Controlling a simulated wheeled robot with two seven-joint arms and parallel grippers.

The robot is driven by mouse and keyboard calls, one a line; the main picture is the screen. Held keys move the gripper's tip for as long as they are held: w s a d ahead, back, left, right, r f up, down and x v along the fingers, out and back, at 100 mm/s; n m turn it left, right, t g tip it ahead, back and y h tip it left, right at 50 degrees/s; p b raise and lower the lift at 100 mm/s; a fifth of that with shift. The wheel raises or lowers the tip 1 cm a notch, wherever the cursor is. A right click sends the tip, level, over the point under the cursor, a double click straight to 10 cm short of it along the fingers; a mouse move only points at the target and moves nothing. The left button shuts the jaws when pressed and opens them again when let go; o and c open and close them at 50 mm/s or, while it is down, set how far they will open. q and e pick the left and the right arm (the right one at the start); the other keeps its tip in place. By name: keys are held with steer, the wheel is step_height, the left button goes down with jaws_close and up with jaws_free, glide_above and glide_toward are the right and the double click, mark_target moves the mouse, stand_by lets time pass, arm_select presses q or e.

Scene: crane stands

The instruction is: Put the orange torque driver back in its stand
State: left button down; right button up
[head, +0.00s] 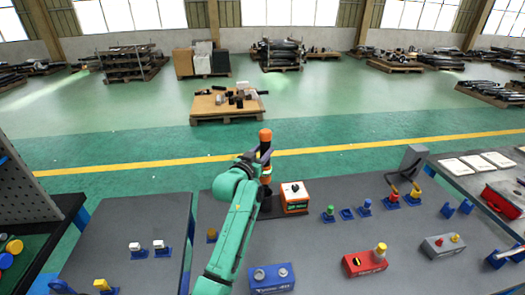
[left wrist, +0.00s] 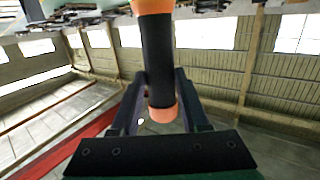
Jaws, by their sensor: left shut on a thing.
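The orange torque driver (head: 265,136) has an orange top, a dark middle and another orange part lower down. It looks upright in the head view. My left gripper (head: 263,158) is shut on it around its dark middle. In the left wrist view the driver's dark grip (left wrist: 158,60) runs between the two fingers, with orange at both ends. A dark stand (head: 271,207) is on the table just below the driver, beside an orange and white box (head: 295,197). My arm hides part of the stand, and I cannot tell whether the driver touches it. My right gripper is out of view.
The grey table (head: 330,250) also holds a blue-grey box (head: 271,279), a red box (head: 364,263), a grey box (head: 442,245) and several small blue holders. A darker table (head: 125,215) stands left. The table between the orange box and red box is mostly clear.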

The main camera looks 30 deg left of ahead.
arm_select(q)
steer(key=shift+r, duration=0.25)
steer(key=shift+a+m+h, duration=0.1)
steer(key=shift+m+h, duration=0.3)
steer(key=shift+s, duration=0.1)
stand_by(0.4)
steer(key=shift+f, duration=0.1)
stand_by(0.3)
